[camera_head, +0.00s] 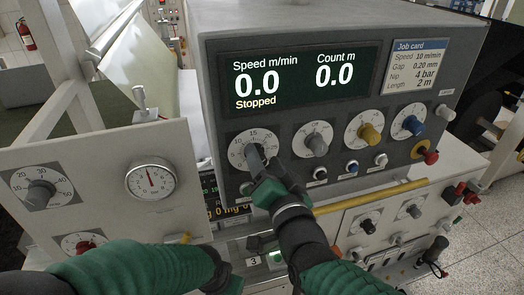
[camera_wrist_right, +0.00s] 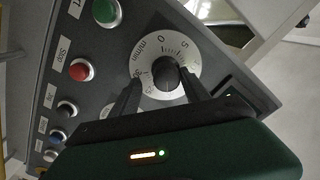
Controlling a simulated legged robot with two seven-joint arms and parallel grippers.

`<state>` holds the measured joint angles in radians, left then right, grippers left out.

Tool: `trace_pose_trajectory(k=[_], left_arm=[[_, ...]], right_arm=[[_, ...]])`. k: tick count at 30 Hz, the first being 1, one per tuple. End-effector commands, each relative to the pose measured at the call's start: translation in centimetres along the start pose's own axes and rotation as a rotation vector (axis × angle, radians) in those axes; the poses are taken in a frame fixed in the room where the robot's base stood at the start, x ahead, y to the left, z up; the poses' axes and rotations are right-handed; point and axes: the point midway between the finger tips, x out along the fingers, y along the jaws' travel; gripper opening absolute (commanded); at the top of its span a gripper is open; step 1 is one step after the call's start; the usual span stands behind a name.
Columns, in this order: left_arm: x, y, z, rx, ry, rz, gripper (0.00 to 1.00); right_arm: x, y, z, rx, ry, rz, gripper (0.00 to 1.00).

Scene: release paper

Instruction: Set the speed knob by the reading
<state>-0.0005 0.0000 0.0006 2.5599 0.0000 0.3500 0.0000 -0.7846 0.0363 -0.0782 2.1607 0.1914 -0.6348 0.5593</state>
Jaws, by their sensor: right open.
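The speed knob sits at the centre of a round white dial (camera_head: 236,151), leftmost in the row on the dark console. In the right wrist view the knob is a dark round cap (camera_wrist_right: 168,76) on the dial numbered around 0 and 5. My right gripper (camera_head: 256,160) is at this dial; in the wrist view its fingers (camera_wrist_right: 160,92) are open, one on each side of the knob; contact is unclear. The display (camera_head: 300,80) reads Speed 0.0 m/min, Count 0.0 m, Stopped. The job card (camera_head: 416,66) says speed 10 m/min. My left arm is low; its fingertips do not show.
Push buttons, including a green one (camera_wrist_right: 106,12) and a red one (camera_wrist_right: 80,70), lie below. A gauge (camera_head: 150,180) is on the left panel. A yellow rail (camera_head: 370,196) runs below the console.

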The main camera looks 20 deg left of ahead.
Motion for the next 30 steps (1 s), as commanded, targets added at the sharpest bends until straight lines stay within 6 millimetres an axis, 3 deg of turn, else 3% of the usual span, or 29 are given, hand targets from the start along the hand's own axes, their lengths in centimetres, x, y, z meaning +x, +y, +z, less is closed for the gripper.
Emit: trace_pose_trajectory(k=[4,16,24,30], left_arm=[[0.0,0.0,0.0,-0.001,0.0,0.0,0.36],[0.0,0.0,0.0,-0.001,0.0,0.0,0.36],[0.1,0.0,0.0,-0.001,0.0,0.0,0.36],[1.4,0.0,0.3,-0.001,0.0,0.0,0.36]], right_arm=[[0.0,-0.1,0.1,0.0,-0.001,-0.001,0.53],[-0.1,0.1,-0.4,0.004,0.004,-0.003,0.0],[-0.1,0.2,-0.5,0.001,0.009,-0.002,0.0],[-0.2,0.2,-0.5,-0.111,0.012,-0.004,0.0]])
